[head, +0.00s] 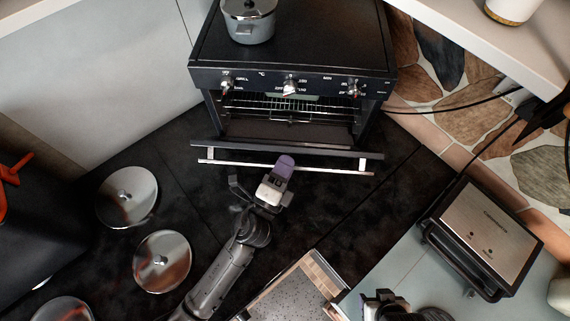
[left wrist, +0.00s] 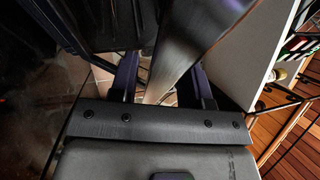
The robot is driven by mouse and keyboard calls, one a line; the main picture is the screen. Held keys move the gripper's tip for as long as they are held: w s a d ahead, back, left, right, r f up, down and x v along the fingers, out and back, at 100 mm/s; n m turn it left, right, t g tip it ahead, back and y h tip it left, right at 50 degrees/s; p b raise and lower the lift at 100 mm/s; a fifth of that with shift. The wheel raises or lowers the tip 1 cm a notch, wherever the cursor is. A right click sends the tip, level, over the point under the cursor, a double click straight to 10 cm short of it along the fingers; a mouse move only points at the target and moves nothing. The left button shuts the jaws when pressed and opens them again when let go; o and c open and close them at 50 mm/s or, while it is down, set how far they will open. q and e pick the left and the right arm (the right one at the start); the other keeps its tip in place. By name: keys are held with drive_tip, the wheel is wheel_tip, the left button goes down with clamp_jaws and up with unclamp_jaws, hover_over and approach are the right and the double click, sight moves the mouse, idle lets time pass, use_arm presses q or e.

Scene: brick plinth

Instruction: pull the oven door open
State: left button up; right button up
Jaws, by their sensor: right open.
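The black oven (head: 290,75) stands at the top centre of the head view. Its door (head: 285,147) is tilted partly open, and racks show in the gap above it. A straight metal handle (head: 225,162) runs along the door's front edge. My left gripper (head: 284,166) is at the middle of this handle, with its purple fingers over the bar. In the left wrist view, the metal handle (left wrist: 185,60) runs diagonally between the two fingers, close to both; the exact contact is hard to see. My right gripper (head: 385,298) is open and empty at the bottom, partly cut off.
A grey pot (head: 248,22) stands on the oven top. Round metal lids (head: 127,196) lie on the dark surface at left. A contact grill (head: 485,235) stands at right, and a speckled board (head: 290,292) lies at the bottom. Dark surface around the door front is clear.

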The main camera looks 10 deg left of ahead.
use_arm(q)
drive_tip(key=shift+o, duration=0.4)
drive_tip(key=shift+r, duration=0.1)
drive_tip(key=shift+s+a+f, duration=0.15)
drive_tip(key=shift+s+f, duration=0.1)
drive_tip(key=shift+s, duration=0.15)
use_arm(e)
drive_tip(key=shift+f, duration=0.15)
drive_tip(key=shift+d+f+b, duration=0.1)
drive_tip(key=shift+f+b, duration=0.8)
drive_tip(key=shift+b, duration=0.1)
use_arm(q)
drive_tip(key=v, duration=0.6)
drive_tip(key=shift+s, duration=0.25)
drive_tip(key=shift+s+a+f, duration=0.1)
use_arm(e)
drive_tip(key=shift+f, duration=0.1)
